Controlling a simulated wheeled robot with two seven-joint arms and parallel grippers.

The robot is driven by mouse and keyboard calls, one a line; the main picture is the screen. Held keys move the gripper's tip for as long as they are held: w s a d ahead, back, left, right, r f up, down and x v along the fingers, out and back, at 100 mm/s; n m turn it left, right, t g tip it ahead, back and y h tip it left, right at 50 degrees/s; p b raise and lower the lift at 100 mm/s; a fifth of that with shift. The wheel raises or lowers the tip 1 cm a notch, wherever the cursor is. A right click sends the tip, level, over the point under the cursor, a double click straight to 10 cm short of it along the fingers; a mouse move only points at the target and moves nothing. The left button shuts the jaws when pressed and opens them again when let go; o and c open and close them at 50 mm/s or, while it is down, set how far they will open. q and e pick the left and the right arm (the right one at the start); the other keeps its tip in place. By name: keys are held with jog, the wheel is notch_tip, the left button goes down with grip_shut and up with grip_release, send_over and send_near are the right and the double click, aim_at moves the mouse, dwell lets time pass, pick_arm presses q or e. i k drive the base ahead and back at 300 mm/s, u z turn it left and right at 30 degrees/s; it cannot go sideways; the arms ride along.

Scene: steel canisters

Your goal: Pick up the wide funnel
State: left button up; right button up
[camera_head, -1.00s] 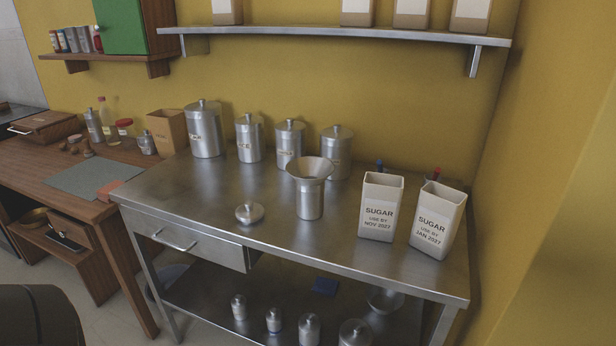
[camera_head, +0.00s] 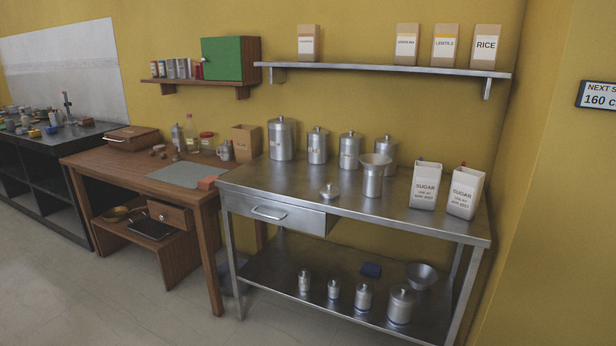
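Two funnels show. One metal funnel (camera_head: 375,160) sits in the mouth of an open steel canister (camera_head: 373,186) on the steel table's top. Another wide-mouthed metal funnel (camera_head: 421,275) is on the lower shelf at the right, beyond the small canisters. I cannot tell by label which is the wide one. A loose steel lid (camera_head: 329,191) lies on the top, left of the open canister. Neither of my grippers is in view.
Two sugar bags (camera_head: 425,186) stand at right. Several lidded canisters stand behind. A wooden desk (camera_head: 130,173) adjoins at left. The floor in front is clear.

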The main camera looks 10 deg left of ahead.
aim_at(375, 163)
jog(key=u, duration=0.7)
jog(key=i, duration=0.6)
jog(key=u, duration=0.65)
jog(key=i, duration=0.95)
jog(key=z, duration=0.3)
